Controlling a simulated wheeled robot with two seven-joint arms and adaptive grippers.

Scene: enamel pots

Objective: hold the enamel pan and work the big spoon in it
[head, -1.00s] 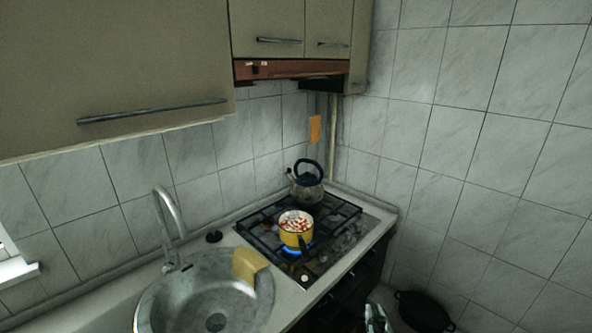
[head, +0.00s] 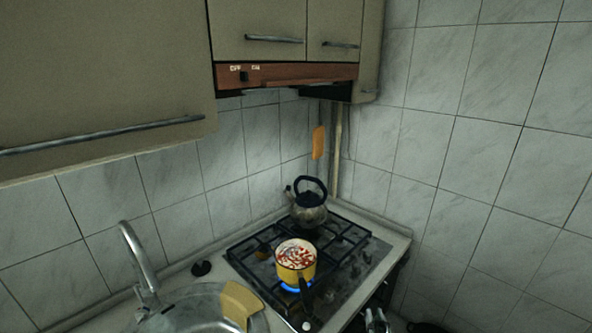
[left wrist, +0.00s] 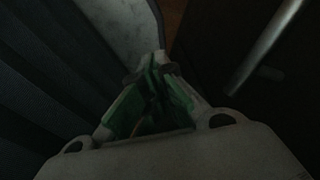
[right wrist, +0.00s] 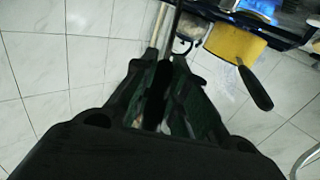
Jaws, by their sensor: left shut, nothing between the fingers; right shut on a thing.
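The yellow enamel pan (head: 296,266) stands on the stove over a blue flame, with red and white contents. Its dark handle points toward me; the pan (right wrist: 234,44) also shows in the right wrist view. My right gripper (head: 376,320) is at the bottom of the head view, right of and nearer than the pan. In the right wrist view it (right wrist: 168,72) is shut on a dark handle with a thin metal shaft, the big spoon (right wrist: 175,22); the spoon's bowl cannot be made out. My left gripper (left wrist: 155,72) is shut and empty, away from the pan, and out of the head view.
A kettle (head: 308,208) stands behind the pan on the black grate. A round metal sink (head: 190,296) with a tap (head: 137,255) and a yellowish block (head: 240,303) on its rim is to the left. The range hood (head: 285,76) hangs above. A tiled wall closes the right side.

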